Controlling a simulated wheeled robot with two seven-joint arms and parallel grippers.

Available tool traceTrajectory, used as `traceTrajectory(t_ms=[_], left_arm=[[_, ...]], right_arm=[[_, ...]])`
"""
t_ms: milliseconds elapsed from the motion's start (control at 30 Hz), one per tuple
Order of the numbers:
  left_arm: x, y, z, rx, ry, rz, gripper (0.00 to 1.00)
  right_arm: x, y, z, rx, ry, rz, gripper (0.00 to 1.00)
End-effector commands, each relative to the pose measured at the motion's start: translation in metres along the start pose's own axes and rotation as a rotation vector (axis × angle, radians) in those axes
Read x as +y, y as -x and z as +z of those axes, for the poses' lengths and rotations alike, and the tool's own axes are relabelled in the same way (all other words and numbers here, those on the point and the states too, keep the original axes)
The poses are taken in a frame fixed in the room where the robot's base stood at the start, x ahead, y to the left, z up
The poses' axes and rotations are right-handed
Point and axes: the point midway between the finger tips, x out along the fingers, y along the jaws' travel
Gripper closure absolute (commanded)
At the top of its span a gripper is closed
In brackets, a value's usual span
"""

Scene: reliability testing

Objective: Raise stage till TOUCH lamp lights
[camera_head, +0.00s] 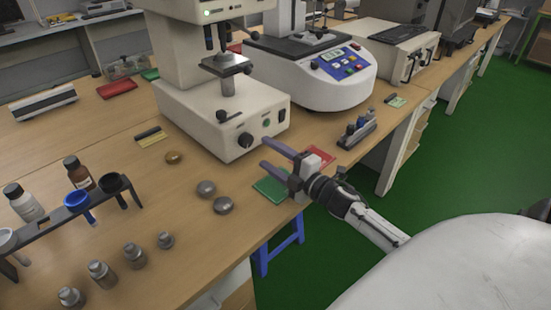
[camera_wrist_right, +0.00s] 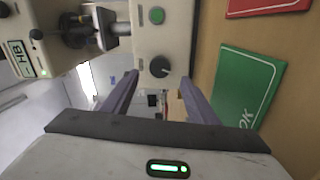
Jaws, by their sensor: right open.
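The cream hardness tester (camera_head: 195,115) stands on the bench at the upper middle of the head view. A small green lamp (camera_head: 207,13) glows on the head; no TOUCH label is readable. My right gripper (camera_head: 266,153) is open and empty, fingers pointing at the knob. In the wrist view the knob (camera_wrist_right: 159,67) shows between the fingertips, apparently untouched. My left gripper is out of view.
A green card (camera_head: 272,186) and a red card (camera_head: 320,158) lie by my right gripper. A second instrument (camera_head: 315,70) stands behind right.

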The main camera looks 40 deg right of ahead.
Motion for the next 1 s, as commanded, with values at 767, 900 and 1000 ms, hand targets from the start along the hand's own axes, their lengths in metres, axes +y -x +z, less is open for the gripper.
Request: traceTrajectory(t_ms=[767, 900, 1000], left_arm=[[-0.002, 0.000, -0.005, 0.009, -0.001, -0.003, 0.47], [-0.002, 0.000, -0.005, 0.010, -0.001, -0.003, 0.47], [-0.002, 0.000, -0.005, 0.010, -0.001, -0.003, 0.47]], right_arm=[[0.000, 0.023, 0.000, 0.000, 0.000, 0.001, 0.47], [0.000, 0.022, 0.000, 0.000, 0.000, 0.001, 0.47], [0.000, 0.022, 0.000, 0.000, 0.000, 0.001, 0.47]])
